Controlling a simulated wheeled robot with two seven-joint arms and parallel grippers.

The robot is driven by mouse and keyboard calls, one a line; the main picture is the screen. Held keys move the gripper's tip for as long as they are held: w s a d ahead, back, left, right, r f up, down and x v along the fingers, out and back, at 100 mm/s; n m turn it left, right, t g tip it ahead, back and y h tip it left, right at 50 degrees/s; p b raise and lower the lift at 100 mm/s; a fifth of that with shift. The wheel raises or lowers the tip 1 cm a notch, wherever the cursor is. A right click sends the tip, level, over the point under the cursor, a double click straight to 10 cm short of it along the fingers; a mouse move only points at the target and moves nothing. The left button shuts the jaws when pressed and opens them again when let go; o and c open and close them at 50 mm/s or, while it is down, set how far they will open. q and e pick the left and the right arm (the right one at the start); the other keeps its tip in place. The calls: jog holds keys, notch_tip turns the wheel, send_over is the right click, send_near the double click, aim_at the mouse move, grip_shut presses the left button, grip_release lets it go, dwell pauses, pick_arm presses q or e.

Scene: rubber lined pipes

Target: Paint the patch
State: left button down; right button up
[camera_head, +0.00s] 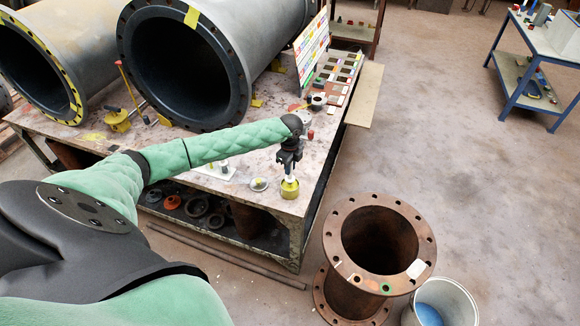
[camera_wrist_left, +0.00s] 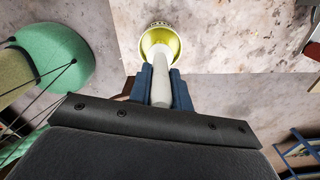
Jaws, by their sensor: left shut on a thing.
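My left gripper (camera_head: 289,166) is over the front right corner of the workbench, its fingers pointing down. In the left wrist view its blue fingers (camera_wrist_left: 161,88) are shut on a pale brush-like handle (camera_wrist_left: 160,92). The handle's far end is at the mouth of a small yellow pot (camera_wrist_left: 160,34), which hides the tip. The pot (camera_head: 290,190) stands upright on the bench in the head view. I cannot tell which mark is the patch; a yellow patch (camera_head: 192,16) is on the rim of the large dark pipe (camera_head: 180,65). My right gripper is not in view.
The workbench (camera_head: 225,145) carries large pipes, a board of samples (camera_head: 312,45) and small parts. A rusty flanged pipe (camera_head: 342,250) stands on the floor at the right, beside a bucket (camera_head: 455,295). A blue-framed cart (camera_head: 500,85) is at the far right. The floor between is clear.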

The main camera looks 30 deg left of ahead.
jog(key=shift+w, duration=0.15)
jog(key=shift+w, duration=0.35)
pick_arm(q)
jog(key=shift+f, duration=0.2)
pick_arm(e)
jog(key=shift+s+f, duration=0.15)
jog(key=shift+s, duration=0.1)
pick_arm(q)
jog(key=shift+f, duration=0.25)
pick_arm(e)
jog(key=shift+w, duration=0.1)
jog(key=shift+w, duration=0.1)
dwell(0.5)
pick_arm(q)
jog(key=shift+f, duration=0.1)
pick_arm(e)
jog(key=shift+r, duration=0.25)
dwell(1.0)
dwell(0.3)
